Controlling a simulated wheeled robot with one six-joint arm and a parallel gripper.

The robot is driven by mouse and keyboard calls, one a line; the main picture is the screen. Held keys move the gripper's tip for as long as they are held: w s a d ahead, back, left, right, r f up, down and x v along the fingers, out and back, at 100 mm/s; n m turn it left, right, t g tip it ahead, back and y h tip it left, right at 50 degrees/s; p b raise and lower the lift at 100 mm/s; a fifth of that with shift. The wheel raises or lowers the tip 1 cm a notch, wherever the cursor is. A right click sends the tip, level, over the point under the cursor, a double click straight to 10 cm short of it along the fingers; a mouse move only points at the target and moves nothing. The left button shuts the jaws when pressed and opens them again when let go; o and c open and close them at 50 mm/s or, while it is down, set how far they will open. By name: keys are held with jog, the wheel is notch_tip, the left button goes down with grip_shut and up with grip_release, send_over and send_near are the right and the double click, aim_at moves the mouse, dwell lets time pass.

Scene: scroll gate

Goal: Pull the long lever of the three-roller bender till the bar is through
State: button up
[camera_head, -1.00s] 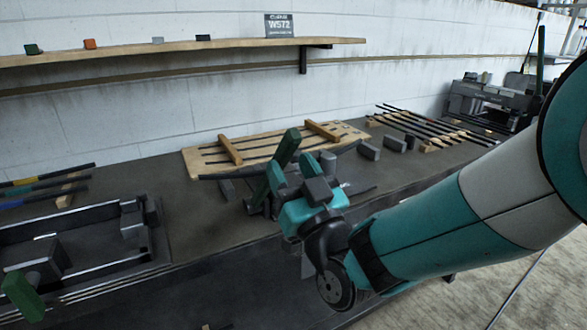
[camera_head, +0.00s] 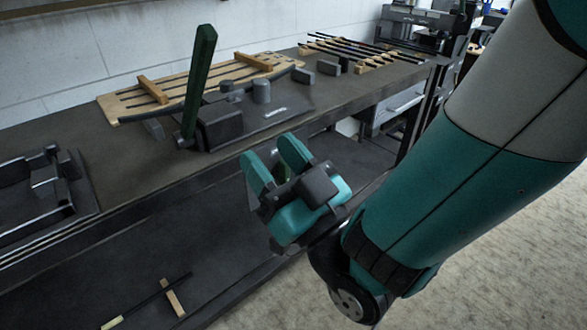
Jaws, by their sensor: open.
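The three-roller bender (camera_head: 222,124) stands on the dark bench, a dark block with grey rollers (camera_head: 261,91) on its plate. Its long green lever (camera_head: 199,75) stands nearly upright, leaning slightly right, at the bender's left side. A dark bar (camera_head: 165,112) runs past the bender, its left end sticking out beyond the lever; the bender hides part of it. My teal gripper (camera_head: 269,168) is open and empty. It is in front of the bench edge, below and to the right of the lever, apart from it.
A slotted wooden board (camera_head: 122,102) lies behind the bender. Dark rods (camera_head: 360,51) rest on wooden supports at the back right, beside small grey blocks (camera_head: 302,75). A framed fixture (camera_head: 60,205) is at left. A lower shelf (camera_head: 100,285) holds a rod.

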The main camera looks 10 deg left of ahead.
jog(key=shift+v, duration=1.25)
